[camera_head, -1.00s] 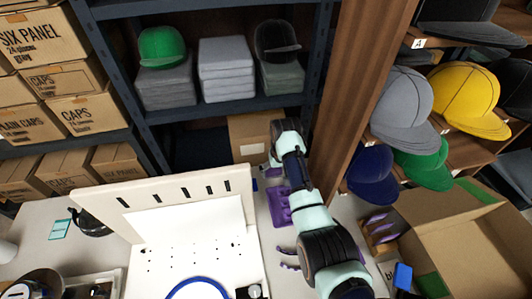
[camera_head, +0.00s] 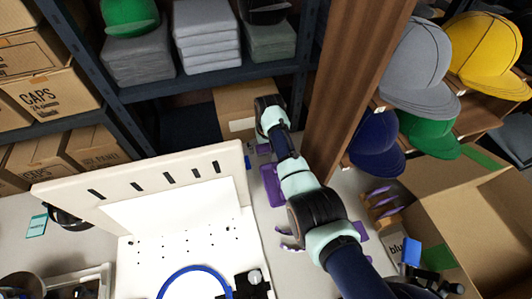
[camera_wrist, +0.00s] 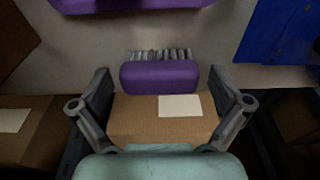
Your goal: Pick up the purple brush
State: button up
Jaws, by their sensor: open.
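The purple brush (camera_wrist: 160,76) shows in the wrist view, its pale grey bristles pointing to the top of the picture. Its purple block lies across the space between my fingers. My gripper (camera_wrist: 158,84) is open, with one finger to each side of the brush and a gap at both sides. I cannot tell how far above the brush the fingers are. In the head view a small purple piece that seems to be the brush (camera_head: 263,149) shows beside my arm's far end. My fingers are hidden there.
A larger purple thing (camera_head: 272,185) and a blue piece (camera_wrist: 283,32) are close by. A white pegboard stand (camera_head: 138,187) is at left, a wooden post (camera_head: 352,90) at right.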

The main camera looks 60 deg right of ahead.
aim_at(266, 145)
jog(key=shift+d, duration=0.1)
jog(key=c, duration=1.2)
notch_tip(266, 145, up, 20)
jog(key=p, duration=0.8)
jog(key=shift+p, duration=0.3)
